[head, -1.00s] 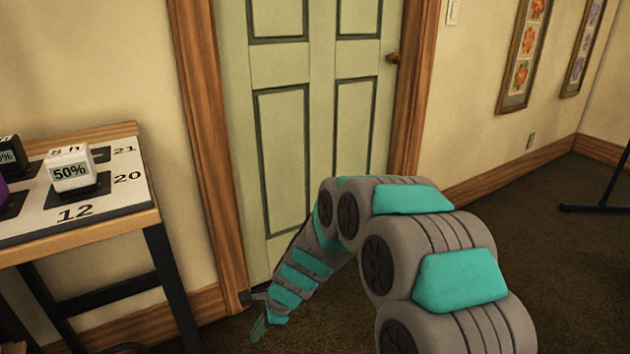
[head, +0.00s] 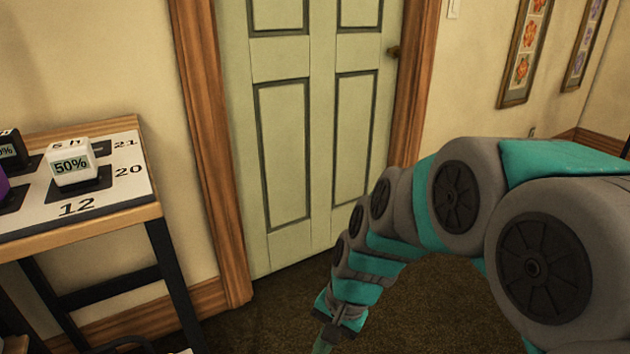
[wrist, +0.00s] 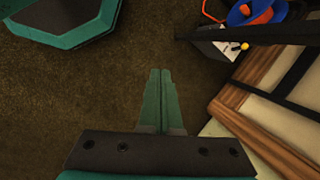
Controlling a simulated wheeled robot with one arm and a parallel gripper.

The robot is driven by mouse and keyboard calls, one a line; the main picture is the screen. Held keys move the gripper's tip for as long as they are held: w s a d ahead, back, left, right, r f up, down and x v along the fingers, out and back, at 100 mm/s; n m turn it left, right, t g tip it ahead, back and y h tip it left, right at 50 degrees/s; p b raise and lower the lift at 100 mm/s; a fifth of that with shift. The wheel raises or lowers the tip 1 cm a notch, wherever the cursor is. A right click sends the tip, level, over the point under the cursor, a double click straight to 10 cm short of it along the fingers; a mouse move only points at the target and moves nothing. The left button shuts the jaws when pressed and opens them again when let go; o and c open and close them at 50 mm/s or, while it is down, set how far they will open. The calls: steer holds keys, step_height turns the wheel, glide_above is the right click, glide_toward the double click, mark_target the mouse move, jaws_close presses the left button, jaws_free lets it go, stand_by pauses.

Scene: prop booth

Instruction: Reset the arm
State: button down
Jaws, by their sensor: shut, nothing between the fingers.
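My gripper (wrist: 158,100) points down over the brown carpet in the wrist view. Its two teal fingers are together with nothing between them. In the head view my gripper (head: 322,343) is at the bottom edge, partly cut off, in front of the green door (head: 318,110). My arm bends in from the right side, with its grey and teal links over the carpet.
A wooden-topped table (head: 110,222) with black legs stands at the left, bearing a white 50% cube (head: 71,164) on a numbered mat. In the wrist view, a white box (wrist: 218,48) and a blue and orange item (wrist: 255,12) lie at upper right. Carpet (head: 440,308) is open before the door.

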steer(key=s+d+r+n+h, duration=0.1)
steer(key=s+d+r+n, duration=0.1)
steer(key=s+d, duration=0.5)
steer(key=s+d+r+n+h, duration=0.2)
steer(key=s+d+n, duration=0.1)
steer(key=s+d, duration=0.4)
steer(key=shift+s+g, duration=0.4)
steer(key=shift+s, duration=0.45)
